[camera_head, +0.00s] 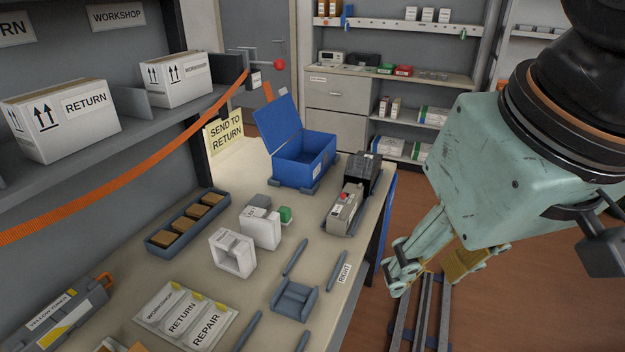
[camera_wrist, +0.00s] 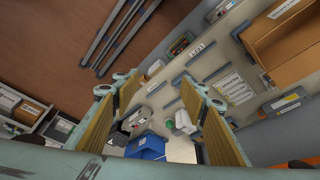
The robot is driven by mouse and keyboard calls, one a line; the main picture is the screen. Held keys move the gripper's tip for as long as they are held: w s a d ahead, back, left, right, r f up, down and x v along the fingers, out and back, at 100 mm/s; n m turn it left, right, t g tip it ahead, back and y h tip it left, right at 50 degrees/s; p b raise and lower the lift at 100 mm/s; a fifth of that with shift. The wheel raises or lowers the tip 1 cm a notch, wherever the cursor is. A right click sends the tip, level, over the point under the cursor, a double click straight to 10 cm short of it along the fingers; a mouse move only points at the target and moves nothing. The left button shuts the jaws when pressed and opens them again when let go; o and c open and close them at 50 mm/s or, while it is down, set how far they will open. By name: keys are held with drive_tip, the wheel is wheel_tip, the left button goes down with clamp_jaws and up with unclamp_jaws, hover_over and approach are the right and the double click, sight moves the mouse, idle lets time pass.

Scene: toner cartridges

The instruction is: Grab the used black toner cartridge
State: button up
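No cartridge that I can surely name as the used black toner shows. A black boxy unit (camera_head: 364,172) stands at the table's right edge beside the blue bin, and a dark shape (camera_wrist: 117,139) shows there in the wrist view. A grey device with a red knob (camera_head: 345,208) stands in front of it. A grey cartridge marked yellow toner (camera_head: 68,318) lies at the table's front left. My gripper (camera_head: 428,275) is open and empty, to the right of the table above the floor. In the wrist view its fingers (camera_wrist: 158,88) are wide apart, with nothing between them touching.
An open blue bin (camera_head: 305,160) stands at the table's back. White housings (camera_head: 232,252), a grey cradle (camera_head: 295,300), a tray of brown blocks (camera_head: 186,222) and a label board (camera_head: 185,312) are on the table. An orange strap (camera_head: 150,165) crosses the left. Rails (camera_head: 423,315) run along the floor.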

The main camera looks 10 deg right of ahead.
drive_tip(key=o, duration=0.5)
drive_tip(key=shift+c, duration=0.2)
